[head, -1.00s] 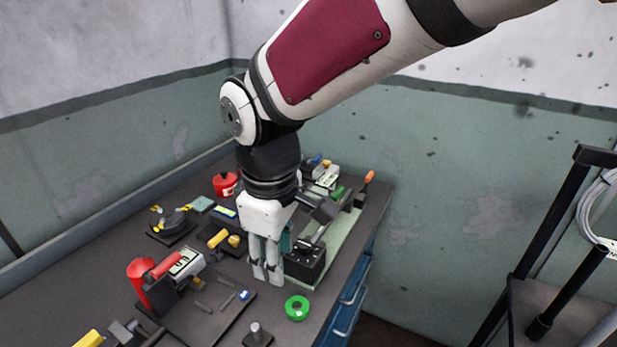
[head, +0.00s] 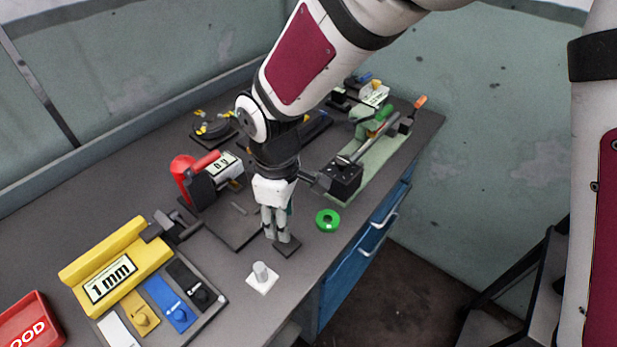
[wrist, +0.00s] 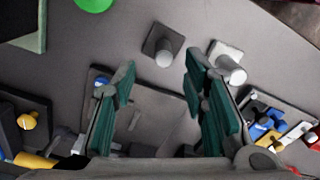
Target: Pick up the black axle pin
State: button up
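My gripper (wrist: 162,62) is open, with its two green-padded fingers well apart and nothing between them. In the head view my gripper (head: 277,238) points down by a black square base (head: 291,247) and partly covers it. I cannot tell which piece is the black axle pin.
A green ring (head: 328,220) lies right of my gripper, near the table edge. A black block (head: 346,180) stands behind.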

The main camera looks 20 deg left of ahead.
aim_at(286, 250)
jog(key=f, duration=0.4)
jog(key=shift+s+d+f, duration=0.15)
jog(key=shift+s+d, duration=0.05)
jog(key=shift+s, duration=0.05)
jog(key=shift+f, duration=0.5)
grip_shut()
